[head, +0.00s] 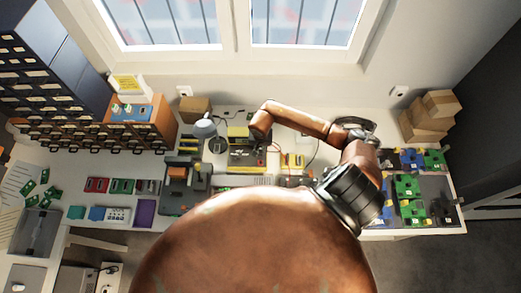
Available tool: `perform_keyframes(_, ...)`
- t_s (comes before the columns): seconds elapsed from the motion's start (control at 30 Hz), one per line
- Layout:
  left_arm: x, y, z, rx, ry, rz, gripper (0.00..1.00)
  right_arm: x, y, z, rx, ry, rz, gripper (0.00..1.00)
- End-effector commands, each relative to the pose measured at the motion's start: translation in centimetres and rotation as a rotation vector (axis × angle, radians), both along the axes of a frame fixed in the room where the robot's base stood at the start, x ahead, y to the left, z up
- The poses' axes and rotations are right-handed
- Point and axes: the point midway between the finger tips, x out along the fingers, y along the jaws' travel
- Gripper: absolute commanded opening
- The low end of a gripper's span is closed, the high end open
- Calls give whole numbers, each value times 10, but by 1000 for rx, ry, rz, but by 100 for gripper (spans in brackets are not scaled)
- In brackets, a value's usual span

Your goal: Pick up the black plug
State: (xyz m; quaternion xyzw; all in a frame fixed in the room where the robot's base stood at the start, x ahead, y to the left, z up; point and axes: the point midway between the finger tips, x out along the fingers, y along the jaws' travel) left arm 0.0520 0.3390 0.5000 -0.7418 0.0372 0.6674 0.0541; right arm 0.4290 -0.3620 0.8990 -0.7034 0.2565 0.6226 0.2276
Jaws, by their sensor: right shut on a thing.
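My right arm comes up from the bottom, bends at the right and reaches back left over the bench. Its gripper (259,141) points down at the middle of the bench, beside a yellow and black device (246,158). The gripper is shut on a small dark thing. The thing is mostly hidden and too small for me to tell surely whether it is the black plug. I cannot make out a black plug elsewhere on the bench. My left gripper is not in view.
The white bench (150,167) stands below a window. An orange drawer cabinet (155,118) and a lamp (205,128) stand left of the gripper. Cardboard boxes (428,118) and green circuit boards (407,187) are at the right. My arm hides part of the front edge.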

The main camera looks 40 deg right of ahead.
Motion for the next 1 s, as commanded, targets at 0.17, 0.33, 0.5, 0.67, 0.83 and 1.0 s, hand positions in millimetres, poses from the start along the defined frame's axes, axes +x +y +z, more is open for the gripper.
perform_keyframes(0.17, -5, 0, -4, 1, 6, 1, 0, 0, -1, 5, -2, 1, 0, 0)
perform_keyframes(0.33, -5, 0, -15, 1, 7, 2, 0, 2, -2, 22, -5, -4, 3, 0)
perform_keyframes(0.5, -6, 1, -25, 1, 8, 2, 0, -20, 8, 56, -6, -3, 8, 0)
perform_keyframes(0.67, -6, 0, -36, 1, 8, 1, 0, -51, 22, 92, -5, -1, 8, 0)
perform_keyframes(0.83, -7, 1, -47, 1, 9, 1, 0, -88, 41, 108, -3, 0, 7, 0)
perform_keyframes(1.0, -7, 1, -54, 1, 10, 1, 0, -113, 53, 121, -1, 0, 4, 0)
